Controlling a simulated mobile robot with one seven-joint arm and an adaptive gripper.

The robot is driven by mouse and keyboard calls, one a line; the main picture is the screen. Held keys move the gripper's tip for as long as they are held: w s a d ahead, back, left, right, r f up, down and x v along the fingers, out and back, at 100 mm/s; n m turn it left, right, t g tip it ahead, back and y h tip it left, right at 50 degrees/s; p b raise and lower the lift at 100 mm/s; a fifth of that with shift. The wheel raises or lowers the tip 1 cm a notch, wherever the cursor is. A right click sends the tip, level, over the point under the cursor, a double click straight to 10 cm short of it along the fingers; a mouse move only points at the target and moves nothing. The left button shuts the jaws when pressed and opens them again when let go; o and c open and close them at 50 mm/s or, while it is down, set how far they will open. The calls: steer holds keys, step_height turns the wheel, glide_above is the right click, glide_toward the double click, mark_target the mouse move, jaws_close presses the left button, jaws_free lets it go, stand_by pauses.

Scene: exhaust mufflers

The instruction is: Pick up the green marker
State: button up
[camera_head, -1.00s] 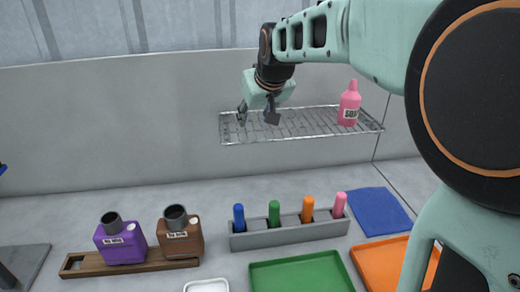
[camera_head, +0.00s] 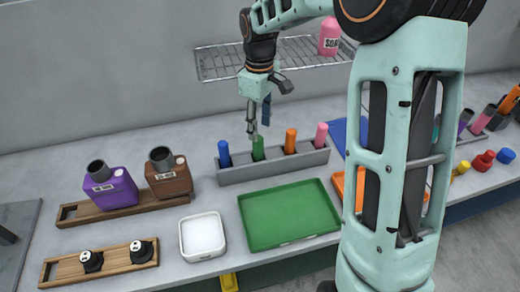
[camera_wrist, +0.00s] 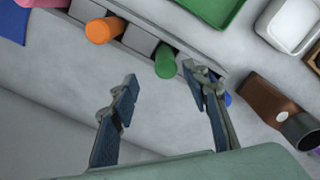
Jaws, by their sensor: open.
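The green marker (camera_head: 258,149) stands upright in a grey holder (camera_head: 235,176), between the blue marker (camera_head: 224,154) and the orange marker (camera_head: 290,141). My gripper (camera_head: 258,132) is open and empty, just above and behind the green marker in the head view. In the wrist view the green marker (camera_wrist: 165,62) shows beyond the fingertips, between their lines, nearer the right finger. My gripper (camera_wrist: 165,82) appears apart from it there. The blue marker is mostly hidden behind the right finger in the wrist view.
A pink marker (camera_head: 321,135) stands at the holder's right end. A green tray (camera_head: 290,215) lies in front, with a white dish (camera_head: 202,236) beside it. Purple (camera_head: 110,192) and brown (camera_head: 169,176) bottles stand left. A wire shelf (camera_head: 215,62) hangs behind with a pink soap bottle (camera_head: 329,37).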

mark_target(257, 145)
steer(key=f, duration=0.7)
steer(key=shift+s+a+f+p, duration=0.25)
steer(key=shift+a+f+p, duration=0.15)
steer(key=c, duration=1.2)
steer(key=shift+o, duration=0.2)
steer(key=shift+r, duration=0.1)
